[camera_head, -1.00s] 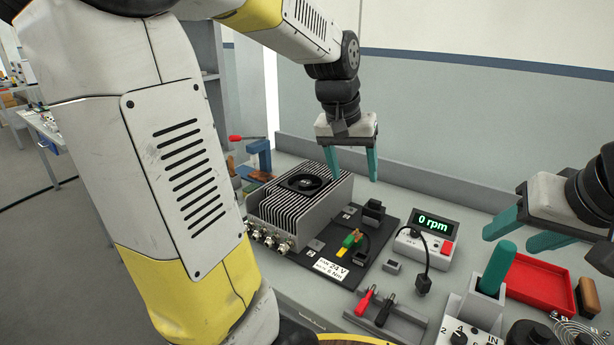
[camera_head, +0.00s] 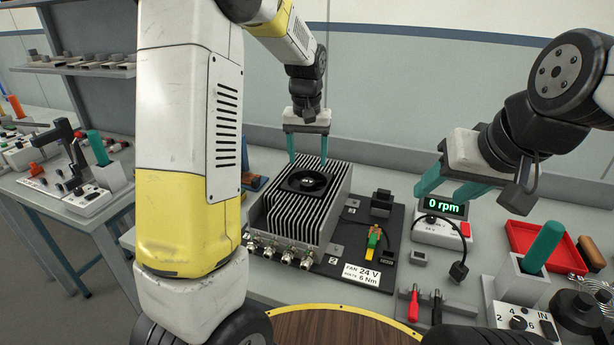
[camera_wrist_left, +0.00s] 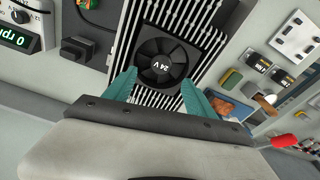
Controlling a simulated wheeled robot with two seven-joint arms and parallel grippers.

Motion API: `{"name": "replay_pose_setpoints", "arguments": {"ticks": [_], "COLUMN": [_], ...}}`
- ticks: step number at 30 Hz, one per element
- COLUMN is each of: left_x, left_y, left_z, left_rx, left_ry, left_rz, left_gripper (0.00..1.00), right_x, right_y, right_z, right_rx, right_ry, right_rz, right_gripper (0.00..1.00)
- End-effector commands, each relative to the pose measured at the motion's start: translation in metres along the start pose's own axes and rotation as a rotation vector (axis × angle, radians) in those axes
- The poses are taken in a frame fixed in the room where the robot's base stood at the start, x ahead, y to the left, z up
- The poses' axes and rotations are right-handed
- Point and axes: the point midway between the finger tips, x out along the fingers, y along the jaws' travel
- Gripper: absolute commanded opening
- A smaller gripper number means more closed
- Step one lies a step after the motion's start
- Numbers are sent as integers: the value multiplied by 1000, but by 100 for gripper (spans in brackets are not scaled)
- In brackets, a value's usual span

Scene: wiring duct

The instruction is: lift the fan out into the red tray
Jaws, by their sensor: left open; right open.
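The black fan (camera_head: 303,182) sits in the top of a finned metal housing (camera_head: 268,214) on a dark board. The red tray (camera_head: 541,248) lies at the right, empty where visible. My right gripper (camera_head: 441,190) is open and empty, over the bench near the rpm display.
A display unit (camera_head: 443,208) reads 0 rpm. A green and orange connector (camera_head: 374,240) sits on the board right of the housing. A teal-handled tool (camera_head: 543,247) stands in a holder before the tray. Red and black probes (camera_head: 414,301) stand at the front.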

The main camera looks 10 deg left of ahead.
Motion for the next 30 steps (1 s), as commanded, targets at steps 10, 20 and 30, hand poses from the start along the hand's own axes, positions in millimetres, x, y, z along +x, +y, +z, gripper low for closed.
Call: {"name": "replay_pose_setpoints", "arguments": {"ticks": [10,20,30], "left_x": [42,75,75], "left_y": [-2,-3,-3], "left_z": [1,0,0], "left_rx": [-1,0,0], "left_ry": [-4,0,1], "left_rz": [-1,0,0], "left_gripper": [64,64,33], "right_x": [0,0,0], "right_y": [0,0,0], "right_z": [0,0,0], "right_rx": [0,0,0], "right_ry": [0,0,0], "right_rz": [0,0,0], "right_gripper": [52,52,52]}}
